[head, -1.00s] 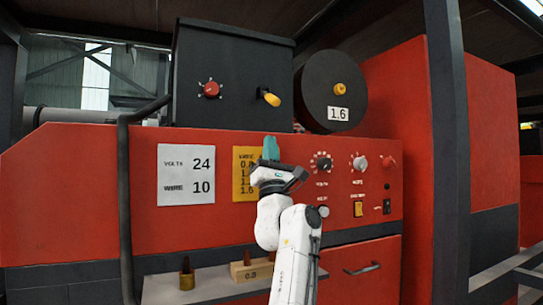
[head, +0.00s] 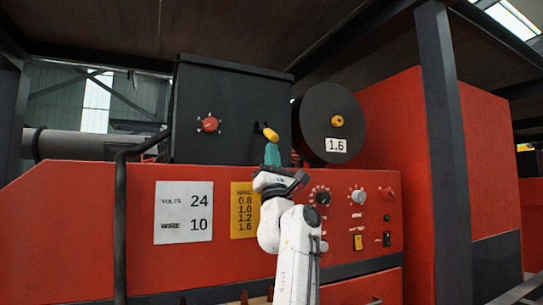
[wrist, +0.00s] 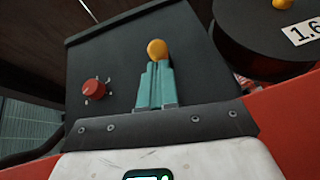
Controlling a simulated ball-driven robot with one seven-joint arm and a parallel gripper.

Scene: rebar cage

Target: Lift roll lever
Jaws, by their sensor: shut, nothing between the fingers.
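The yellow lever (head: 269,133) is on the front of the black box (head: 222,120), right of a red knob (head: 210,125). In the head view its rounded yellow end tilts down to the right. My gripper (head: 272,150), with teal fingers, is just below the lever. In the wrist view the closed fingers (wrist: 155,68) point up at the lever's yellow end (wrist: 157,49). The fingertips overlap its lower edge in the picture; I cannot tell whether they touch it. The fingers are together with nothing held between them.
A black spool (head: 331,122) labelled 1.6 stands right of the box. Below is a red panel with dials (head: 358,196) and white (head: 184,212) and yellow cards (head: 244,209). A dark post (head: 447,150) stands at right and a dark rail (head: 121,220) at left.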

